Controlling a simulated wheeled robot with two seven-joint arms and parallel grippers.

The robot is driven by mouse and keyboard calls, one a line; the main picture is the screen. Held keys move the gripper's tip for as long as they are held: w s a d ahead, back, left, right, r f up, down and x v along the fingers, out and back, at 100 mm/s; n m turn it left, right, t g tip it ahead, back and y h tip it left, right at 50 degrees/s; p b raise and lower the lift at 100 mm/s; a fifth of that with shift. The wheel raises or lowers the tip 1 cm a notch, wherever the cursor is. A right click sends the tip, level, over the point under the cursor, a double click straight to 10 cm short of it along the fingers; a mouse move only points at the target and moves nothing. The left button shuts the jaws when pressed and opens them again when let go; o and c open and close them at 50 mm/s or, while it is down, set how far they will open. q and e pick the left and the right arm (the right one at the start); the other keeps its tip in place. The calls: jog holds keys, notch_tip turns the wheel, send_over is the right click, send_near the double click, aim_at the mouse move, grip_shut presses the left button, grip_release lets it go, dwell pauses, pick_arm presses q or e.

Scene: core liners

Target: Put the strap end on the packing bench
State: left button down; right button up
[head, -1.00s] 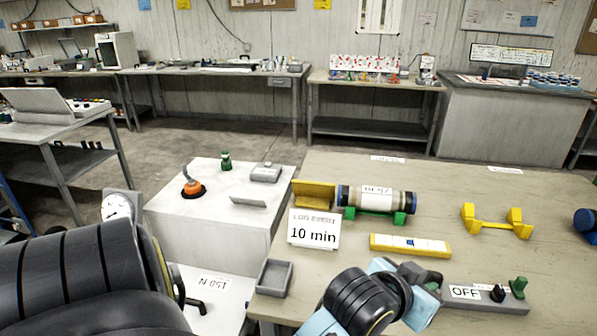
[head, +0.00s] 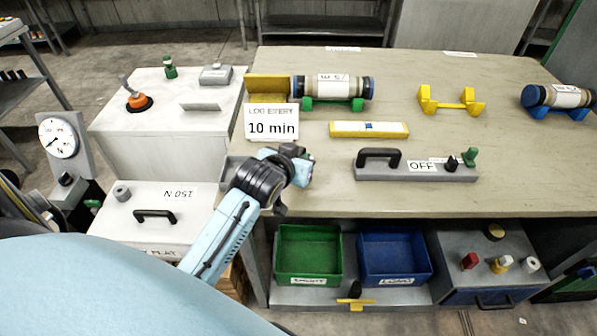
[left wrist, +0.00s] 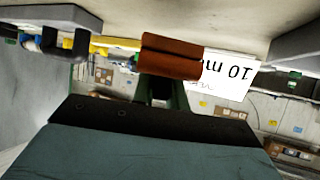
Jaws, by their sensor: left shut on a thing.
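My left gripper (head: 292,162) is over the near left edge of the beige-topped bench (head: 500,80), beside a small grey tray. In the left wrist view my left gripper (left wrist: 163,92) is shut on a reddish-brown flat piece (left wrist: 170,57), which looks like the strap end. In the head view the piece cannot be made out. No label in view names the packing bench, so I cannot tell which surface it is. My right gripper is not in view.
On the bench are a "10 min" sign (head: 271,125), a core liner (head: 335,87) on a green cradle, an empty yellow cradle (head: 450,100), a yellow bar (head: 368,129) and a grey OFF panel (head: 415,170). Green (head: 308,255) and blue (head: 394,258) bins stand below.

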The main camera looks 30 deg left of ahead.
pick_arm(q)
notch_tip(320, 180, down, 4)
jog(key=shift+r+b, duration=0.1)
jog(key=shift+b, duration=0.4)
jog(key=c, duration=1.4)
grip_release()
jog(key=shift+f, duration=0.2)
jog(key=shift+r, duration=0.2)
jog(key=p+v, duration=0.2)
jog(key=v, duration=1)
jog(key=shift+f, duration=0.1)
